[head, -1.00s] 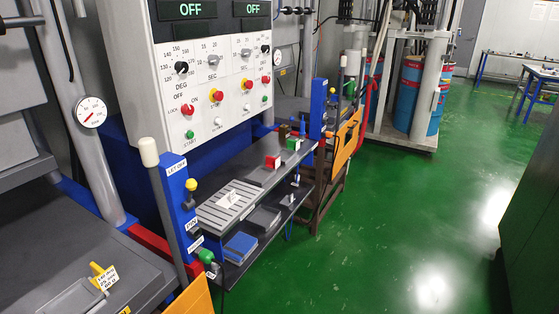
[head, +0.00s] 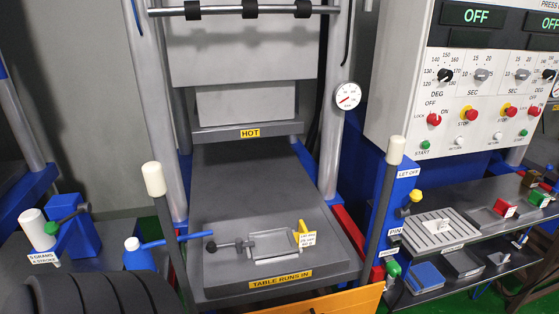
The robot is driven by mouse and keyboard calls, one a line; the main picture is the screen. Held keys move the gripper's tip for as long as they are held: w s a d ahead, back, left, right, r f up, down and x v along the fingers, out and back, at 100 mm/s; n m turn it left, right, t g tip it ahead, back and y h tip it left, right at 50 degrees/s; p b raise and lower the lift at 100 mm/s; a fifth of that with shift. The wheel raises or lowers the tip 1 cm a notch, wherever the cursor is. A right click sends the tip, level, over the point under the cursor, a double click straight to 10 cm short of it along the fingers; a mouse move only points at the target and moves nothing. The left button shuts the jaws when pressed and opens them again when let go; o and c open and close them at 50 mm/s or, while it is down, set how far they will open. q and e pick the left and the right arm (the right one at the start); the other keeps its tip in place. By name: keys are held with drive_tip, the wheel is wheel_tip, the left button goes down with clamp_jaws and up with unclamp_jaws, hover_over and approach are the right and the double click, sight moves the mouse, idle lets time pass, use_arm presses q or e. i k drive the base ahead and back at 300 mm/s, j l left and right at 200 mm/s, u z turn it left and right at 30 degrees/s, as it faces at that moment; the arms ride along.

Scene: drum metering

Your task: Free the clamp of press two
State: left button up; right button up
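A press stands in front of me in the head view, with a dark table (head: 230,284) labelled "TABLE RUNS IN" and a plate above labelled "HOT". On the table lies a flat grey frame-like mould (head: 272,243). A clamp-like rod with a black knob (head: 211,246) reaches its left side. A yellow tag (head: 304,228) with a white label stands at its right. I cannot read a press number, nor tell whether the clamp is tight. Right of the table is a blue post (head: 393,190) labelled "LET OFF", with a yellow knob and a green knob. Neither gripper is in view.
White-topped levers stand left (head: 154,180) and right (head: 395,150) of the table. A control panel (head: 475,100) reads "OFF". Shelves (head: 440,235) with blocks are at right. A black ribbed shape, unidentified, fills the bottom left.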

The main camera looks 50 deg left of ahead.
sight(211, 247)
drive_tip(key=u, duration=1.8)
